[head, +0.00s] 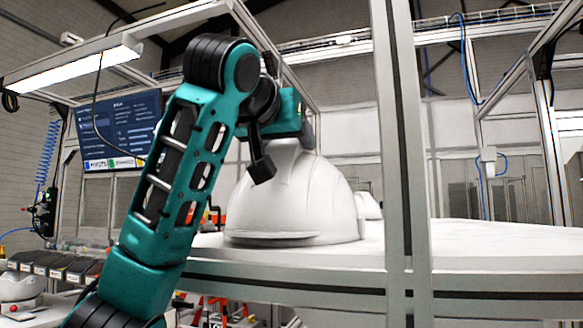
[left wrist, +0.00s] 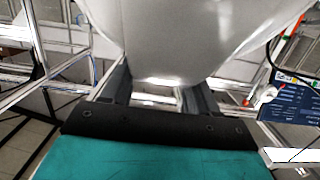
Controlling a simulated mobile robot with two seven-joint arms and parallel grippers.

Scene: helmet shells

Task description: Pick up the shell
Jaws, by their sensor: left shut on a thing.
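A white helmet shell (head: 295,205), domed with a raised ridge on top, is upright at the left part of the white table. I cannot tell whether its rim touches the tabletop. My left gripper (head: 262,168) is at the top of the shell, with my teal arm bent over from the left. In the left wrist view, the pale shell (left wrist: 185,35) fills the upper middle, and the left gripper's dark fingers (left wrist: 160,88) are on both sides of it, shut on it. The exact contact is partly hidden. My right gripper is not in view.
Another white shell (head: 369,206) is partly seen behind the first one. A grey metal post (head: 401,150) stands in front of the table (head: 490,240), whose right part looks clear. Dark bins (head: 60,268) and a screen (head: 120,128) are at the left.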

